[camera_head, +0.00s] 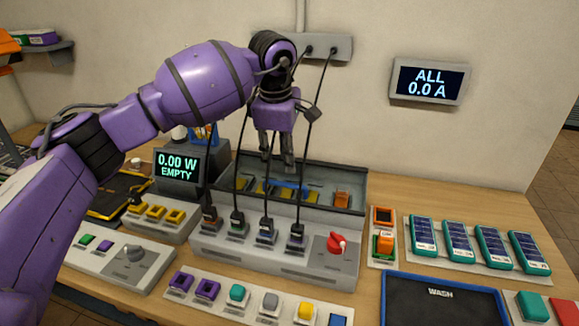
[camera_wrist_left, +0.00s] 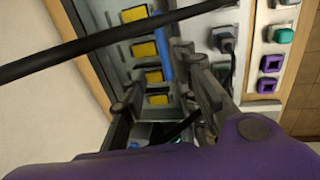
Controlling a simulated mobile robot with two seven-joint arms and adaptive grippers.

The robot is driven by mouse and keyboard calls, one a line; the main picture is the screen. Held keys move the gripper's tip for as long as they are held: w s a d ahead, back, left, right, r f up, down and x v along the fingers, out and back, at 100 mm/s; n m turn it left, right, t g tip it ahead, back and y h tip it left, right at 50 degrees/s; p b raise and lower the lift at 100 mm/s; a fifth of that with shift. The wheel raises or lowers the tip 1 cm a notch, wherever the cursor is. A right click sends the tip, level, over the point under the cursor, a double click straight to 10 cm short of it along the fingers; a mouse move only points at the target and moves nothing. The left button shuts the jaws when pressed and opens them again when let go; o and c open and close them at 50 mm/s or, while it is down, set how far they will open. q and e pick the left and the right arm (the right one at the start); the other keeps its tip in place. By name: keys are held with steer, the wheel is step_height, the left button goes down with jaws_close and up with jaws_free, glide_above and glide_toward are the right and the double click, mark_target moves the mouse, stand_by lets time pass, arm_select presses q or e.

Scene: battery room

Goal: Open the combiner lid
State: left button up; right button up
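The combiner (camera_head: 275,265) is a long grey box on the bench with several black cables plugged along its front and a red rotary switch (camera_head: 337,243) at its right. Behind the plugs is a tray-like bay with yellow parts and a blue bar (camera_head: 290,188); the blue bar also shows in the left wrist view (camera_wrist_left: 166,57). The fingers also show in the left wrist view (camera_wrist_left: 155,85). My right gripper is out of view.
Cables hang from a wall box (camera_head: 325,46) close around my left gripper. A meter (camera_head: 177,166) stands left of the combiner. Coloured blocks (camera_head: 238,294) line the front.

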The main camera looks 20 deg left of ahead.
mark_target(283, 184)
arm_select(q)
step_height(283, 184, down, 4)
steer(key=shift+f, duration=0.1)
steer(key=shift+w+f, duration=0.15)
steer(key=shift+f, duration=0.4)
steer(key=shift+w+f, duration=0.15)
steer(key=shift+f, duration=0.4)
steer(key=shift+w+f, duration=0.15)
steer(key=shift+f, duration=0.35)
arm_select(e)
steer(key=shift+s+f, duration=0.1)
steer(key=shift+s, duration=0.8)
arm_select(q)
jaws_close()
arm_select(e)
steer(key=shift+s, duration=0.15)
arm_select(q)
steer(key=shift+r, duration=0.1)
